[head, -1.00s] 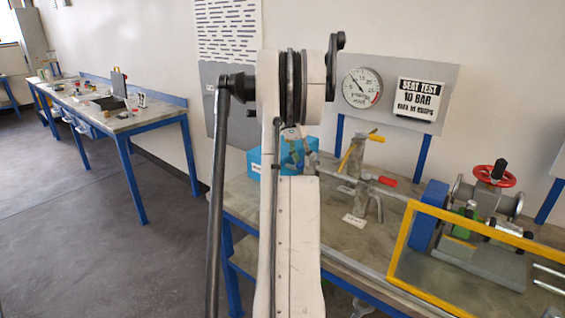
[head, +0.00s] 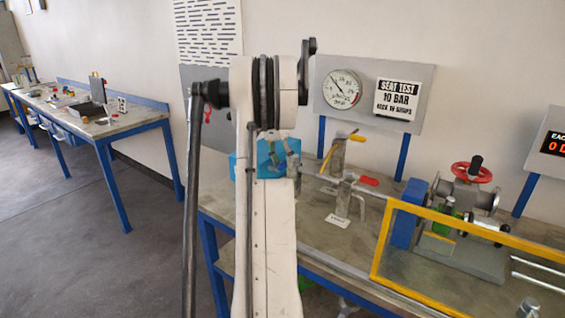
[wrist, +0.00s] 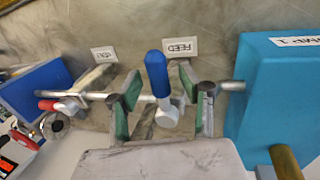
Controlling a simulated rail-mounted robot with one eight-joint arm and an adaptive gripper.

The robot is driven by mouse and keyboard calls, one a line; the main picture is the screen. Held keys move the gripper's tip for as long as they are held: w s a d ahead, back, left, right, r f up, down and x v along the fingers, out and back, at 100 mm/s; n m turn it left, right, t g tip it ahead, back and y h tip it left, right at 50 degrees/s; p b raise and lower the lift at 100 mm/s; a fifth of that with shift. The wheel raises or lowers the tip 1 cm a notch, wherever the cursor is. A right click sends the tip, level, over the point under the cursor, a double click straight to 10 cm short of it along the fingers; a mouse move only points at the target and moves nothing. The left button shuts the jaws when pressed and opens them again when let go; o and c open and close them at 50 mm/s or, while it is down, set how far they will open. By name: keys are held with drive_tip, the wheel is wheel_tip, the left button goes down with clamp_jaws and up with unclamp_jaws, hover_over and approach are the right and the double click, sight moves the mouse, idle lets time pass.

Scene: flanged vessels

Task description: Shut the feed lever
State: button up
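In the wrist view the feed lever (wrist: 156,75) has a blue grip on a pale metal valve body, in front of a FEED label (wrist: 180,47). Its grip points across the pipe in the picture. My gripper (wrist: 154,92) is open, with one green-padded finger on each side of the lever. Gaps show between the pads and the blue grip. In the head view my arm hides most of the gripper and the feed lever. A small part of the gripper (head: 284,158) shows in front of the blue box (head: 240,167).
The blue box stands close beside the gripper in the wrist view (wrist: 280,95). A red lever (head: 368,181) and a yellow lever (head: 348,140) are on the same bench. A yellow-framed guard (head: 381,240) and a red handwheel (head: 472,172) stand further right.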

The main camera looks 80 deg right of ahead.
drive_tip(key=shift+r, duration=0.1)
drive_tip(key=v, duration=1.1)
drive_tip(key=shift+w+r, duration=0.15)
drive_tip(key=shift+r, duration=0.25)
